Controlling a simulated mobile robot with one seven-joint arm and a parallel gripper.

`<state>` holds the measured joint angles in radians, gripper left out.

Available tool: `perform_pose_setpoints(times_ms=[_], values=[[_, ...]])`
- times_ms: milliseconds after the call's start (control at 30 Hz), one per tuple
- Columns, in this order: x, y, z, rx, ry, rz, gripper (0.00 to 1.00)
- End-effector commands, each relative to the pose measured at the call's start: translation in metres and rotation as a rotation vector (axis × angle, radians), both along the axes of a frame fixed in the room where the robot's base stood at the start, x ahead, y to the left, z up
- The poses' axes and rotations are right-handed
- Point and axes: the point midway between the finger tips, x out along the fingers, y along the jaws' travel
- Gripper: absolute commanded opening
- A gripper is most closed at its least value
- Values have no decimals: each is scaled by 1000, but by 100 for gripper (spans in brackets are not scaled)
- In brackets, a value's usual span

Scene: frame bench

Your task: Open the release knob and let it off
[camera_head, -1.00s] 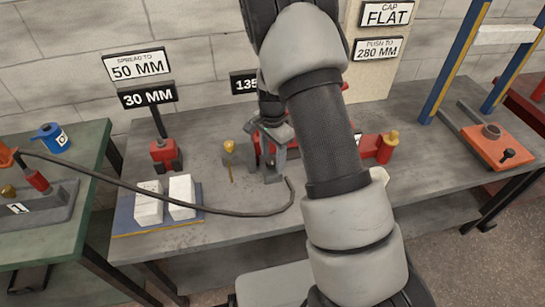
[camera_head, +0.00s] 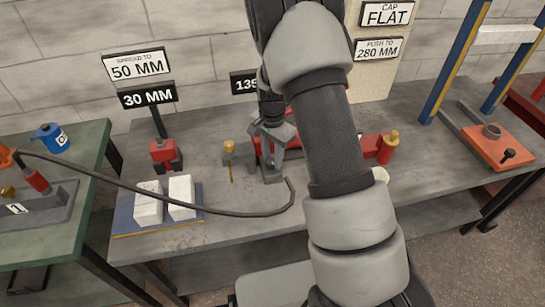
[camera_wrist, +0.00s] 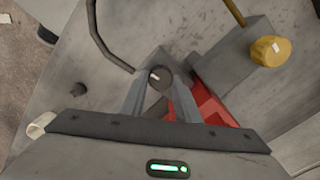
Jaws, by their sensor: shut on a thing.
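The release knob (camera_wrist: 158,76), a dark round knob with a small white mark on its face, shows between my fingertips in the wrist view. My gripper (camera_wrist: 157,84) is shut on it, one grey finger on each side. In the head view my gripper (camera_head: 271,148) points down at the middle of the bench, just right of a small grey block with a yellow cap (camera_head: 229,147). The knob itself cannot be made out there. Red parts (camera_wrist: 212,103) lie beside and behind my fingers, partly hidden by my gripper and arm.
A dark hose (camera_head: 215,210) runs from the left bench and curls up near my gripper. White blocks (camera_head: 181,196) stand on a blue plate at the left. A red tool (camera_head: 163,153) stands behind them.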

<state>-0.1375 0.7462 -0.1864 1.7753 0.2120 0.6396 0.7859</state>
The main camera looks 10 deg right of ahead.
Motion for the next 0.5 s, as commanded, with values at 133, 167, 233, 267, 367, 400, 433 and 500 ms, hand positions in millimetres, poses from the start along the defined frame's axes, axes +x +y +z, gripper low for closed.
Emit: perform_pose_setpoints(times_ms=[133, 167, 233, 267, 367, 400, 433, 500], values=[[1, 0, 0, 1, -2, 123, 7], [1, 0, 0, 1, -2, 151, 7], [1, 0, 0, 1, -2, 219, 7], [1, 0, 0, 1, -2, 247, 7], [1, 0, 0, 1, -2, 343, 7], [2, 1, 0, 0, -2, 381, 7], [2, 1, 0, 1, -2, 409, 7], [2, 1, 0, 0, -2, 476, 7]])
